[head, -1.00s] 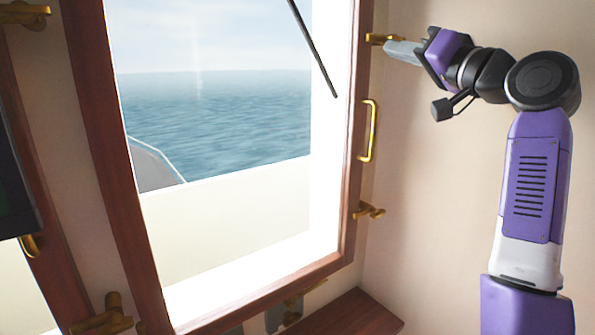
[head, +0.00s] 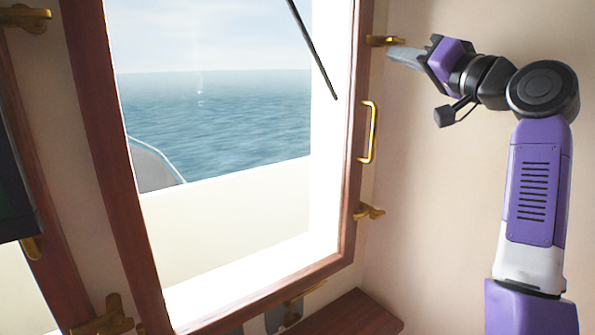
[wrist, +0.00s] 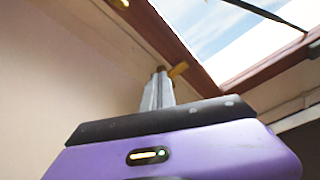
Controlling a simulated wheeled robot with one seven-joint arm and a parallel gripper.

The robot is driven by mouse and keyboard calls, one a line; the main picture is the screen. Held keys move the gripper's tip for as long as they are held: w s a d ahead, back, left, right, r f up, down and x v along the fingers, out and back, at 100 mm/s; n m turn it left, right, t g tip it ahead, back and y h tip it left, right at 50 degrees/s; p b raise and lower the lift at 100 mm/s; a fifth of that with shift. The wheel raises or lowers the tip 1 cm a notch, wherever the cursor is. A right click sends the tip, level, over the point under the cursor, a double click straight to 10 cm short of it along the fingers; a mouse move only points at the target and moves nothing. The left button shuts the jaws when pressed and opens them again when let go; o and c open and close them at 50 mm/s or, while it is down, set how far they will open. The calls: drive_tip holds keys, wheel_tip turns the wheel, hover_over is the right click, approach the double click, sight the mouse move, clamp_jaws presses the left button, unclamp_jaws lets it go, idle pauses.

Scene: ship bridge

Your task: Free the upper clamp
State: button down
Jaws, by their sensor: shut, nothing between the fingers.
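The upper clamp (head: 383,41) is a small brass lever at the upper right of the wooden window frame. It points sideways, with its free end out over the wall side. My gripper (head: 393,54) is shut and empty, its grey fingertips just below the clamp in the head view. In the wrist view the fingertips (wrist: 158,88) are close to the brass clamp (wrist: 179,70), whose base is partly hidden behind them. I cannot tell whether they touch. The lower clamp (head: 369,211) sits on the same side of the frame, below the brass handle (head: 370,132).
The wooden frame (head: 347,180) holds a large window onto the sea. A bare cream wall (head: 430,220) lies to the right, with free room below my arm. A wooden ledge (head: 345,315) juts out under the window. More brass fittings (head: 108,318) are at lower left.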

drive_tip(key=shift+w+d+f, duration=0.15)
drive_tip(key=shift+w+d, duration=0.15)
drive_tip(key=shift+d, duration=0.15)
drive_tip(key=shift+f, duration=0.2)
idle(0.4)
drive_tip(key=v, duration=0.4)
drive_tip(key=b+v, duration=0.1)
drive_tip(key=v, duration=0.1)
drive_tip(key=shift+w+d+r, duration=0.1)
drive_tip(key=shift+d+r, duration=0.15)
drive_tip(key=shift+r, duration=0.1)
drive_tip(key=shift+d, duration=0.1)
